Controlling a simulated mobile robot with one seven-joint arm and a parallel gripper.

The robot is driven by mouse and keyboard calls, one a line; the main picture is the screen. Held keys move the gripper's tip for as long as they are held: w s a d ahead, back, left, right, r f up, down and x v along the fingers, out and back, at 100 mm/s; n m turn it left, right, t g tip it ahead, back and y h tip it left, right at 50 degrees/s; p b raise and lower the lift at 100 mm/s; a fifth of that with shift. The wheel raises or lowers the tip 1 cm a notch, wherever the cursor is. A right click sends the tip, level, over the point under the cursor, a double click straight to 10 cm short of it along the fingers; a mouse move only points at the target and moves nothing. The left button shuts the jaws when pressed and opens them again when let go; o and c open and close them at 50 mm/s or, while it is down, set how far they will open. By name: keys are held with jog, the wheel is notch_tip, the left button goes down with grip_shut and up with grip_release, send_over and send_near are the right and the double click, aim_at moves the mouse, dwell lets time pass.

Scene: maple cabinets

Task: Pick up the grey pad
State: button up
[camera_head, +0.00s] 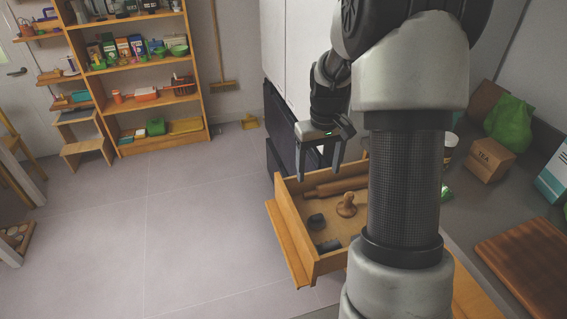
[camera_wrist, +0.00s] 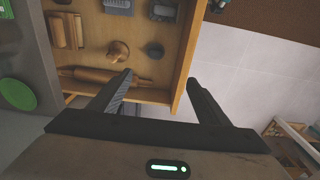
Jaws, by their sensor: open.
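A dark grey, flat piece, which may be the grey pad, lies in the open drawer near its front panel, in the head view (camera_head: 328,246). It also seems to show at the top edge of the wrist view as a grey block (camera_wrist: 163,10), partly cut off. A second grey piece (camera_wrist: 118,5) lies beside it, so I cannot tell for sure which is the pad. My gripper (camera_head: 318,168) is open and empty, above the far end of the drawer. In the wrist view its fingers (camera_wrist: 158,78) point toward the drawer's front edge, apart from the grey pieces.
The drawer (camera_head: 285,235) also holds a rolling pin (camera_wrist: 105,76), a wooden press (camera_wrist: 118,52), a small dark round item (camera_wrist: 153,50) and wooden blocks (camera_wrist: 65,30).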

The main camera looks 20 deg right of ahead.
send_over(317, 215)
notch_tip(317, 215, down, 6)
jog(key=shift+g, duration=0.3)
notch_tip(317, 215, down, 11)
jog(key=shift+s+r+b, duration=0.15)
jog(key=shift+r+b, duration=0.05)
jog(key=shift+b, duration=0.3)
jog(key=shift+f, duration=2.95)
jog(key=shift+c, duration=0.4)
jog(key=c, duration=1.1)
jog(key=shift+r, duration=0.15)
jog(key=shift+c, duration=0.2)
notch_tip(317, 215, up, 10)
jog(key=shift+f, duration=0.1)
